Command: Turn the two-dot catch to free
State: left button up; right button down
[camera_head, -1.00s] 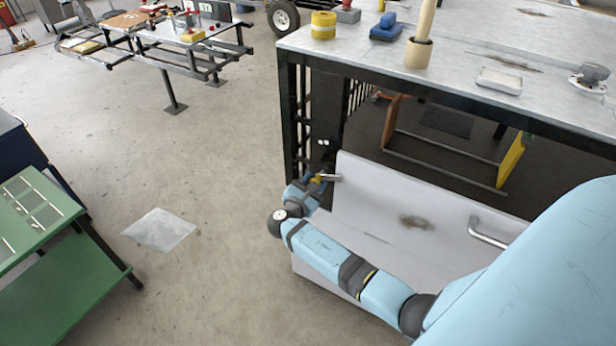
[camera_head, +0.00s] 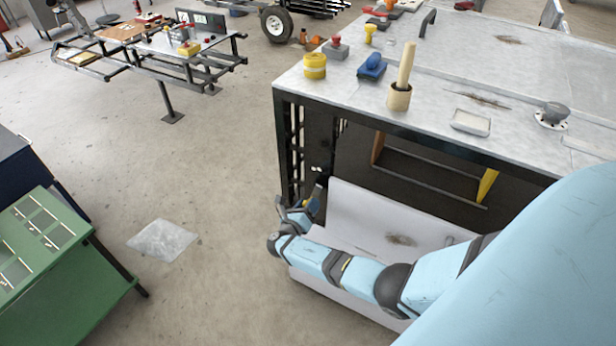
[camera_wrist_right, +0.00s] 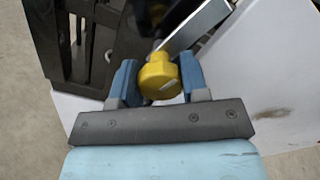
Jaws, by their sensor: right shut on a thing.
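The two-dot catch shows in the right wrist view as a yellow knob (camera_wrist_right: 158,76) with a flat metal bar (camera_wrist_right: 195,27) running up and right behind it. My right gripper (camera_wrist_right: 156,82) is shut on the yellow knob, one blue finger on each side. In the head view my right gripper (camera_head: 309,204) is at the bench's dark left post, beside the white panel. A pair of pale dots (camera_head: 320,169) shows on the dark post just above it. The catch is mostly hidden there by my wrist. My left gripper is not in view.
The white panel (camera_head: 352,207) leans out below the bench top (camera_head: 440,85), close to my right arm. Tools and a yellow roll (camera_head: 315,66) stand on the bench. A green cart (camera_head: 75,285) is at the left. The floor between is mostly open.

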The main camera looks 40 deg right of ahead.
jog(key=shift+d+r+n+p, duration=0.15)
jog(key=shift+n+p, duration=0.4)
jog(key=shift+n, duration=0.95)
jog(key=shift+p, duration=0.3)
jog(key=c, duration=0.6)
grip_release()
jog(key=shift+f, duration=0.2)
jog(key=v, duration=1.4)
jog(key=shift+w, duration=0.1)
